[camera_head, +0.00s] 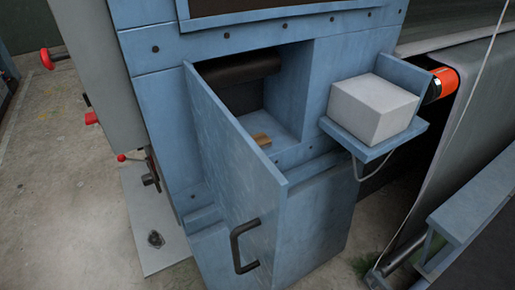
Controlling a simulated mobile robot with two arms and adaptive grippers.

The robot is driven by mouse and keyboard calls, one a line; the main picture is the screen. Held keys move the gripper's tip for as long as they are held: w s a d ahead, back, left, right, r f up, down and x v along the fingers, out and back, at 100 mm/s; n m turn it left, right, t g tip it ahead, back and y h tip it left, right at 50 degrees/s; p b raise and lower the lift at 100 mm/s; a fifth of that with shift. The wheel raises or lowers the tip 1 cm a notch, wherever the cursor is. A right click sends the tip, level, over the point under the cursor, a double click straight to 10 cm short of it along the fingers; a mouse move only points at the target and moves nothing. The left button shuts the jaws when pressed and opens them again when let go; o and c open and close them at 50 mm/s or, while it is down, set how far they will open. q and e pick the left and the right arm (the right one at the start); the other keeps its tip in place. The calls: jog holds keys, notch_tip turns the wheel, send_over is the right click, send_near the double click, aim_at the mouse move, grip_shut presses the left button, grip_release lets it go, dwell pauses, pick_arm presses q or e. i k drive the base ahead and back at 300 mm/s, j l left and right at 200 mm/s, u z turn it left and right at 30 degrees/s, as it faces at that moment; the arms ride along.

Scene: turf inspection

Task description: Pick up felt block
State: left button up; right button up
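A pale grey-white block (373,108), which looks like the felt block, rests on a small blue shelf (375,151) on the right side of the blue machine. Its top and two sides show, and nothing touches it from above. Neither of my grippers is in view.
A blue door (236,150) with a black handle (239,246) stands open in front of a compartment holding a small brown piece (261,139). An orange-capped roller (441,84) is right of the shelf. Grey sheet material (470,110) hangs further right. Concrete floor (60,210) is clear at left.

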aim_at(262, 139)
jog(key=i+l+u, duration=0.15)
jog(key=l, duration=0.15)
jog(key=i+l+u, duration=0.15)
jog(key=l, duration=0.2)
jog(key=i+l+u, duration=0.15)
jog(key=l, duration=0.2)
jog(key=l+u, duration=0.15)
jog(key=l, duration=0.2)
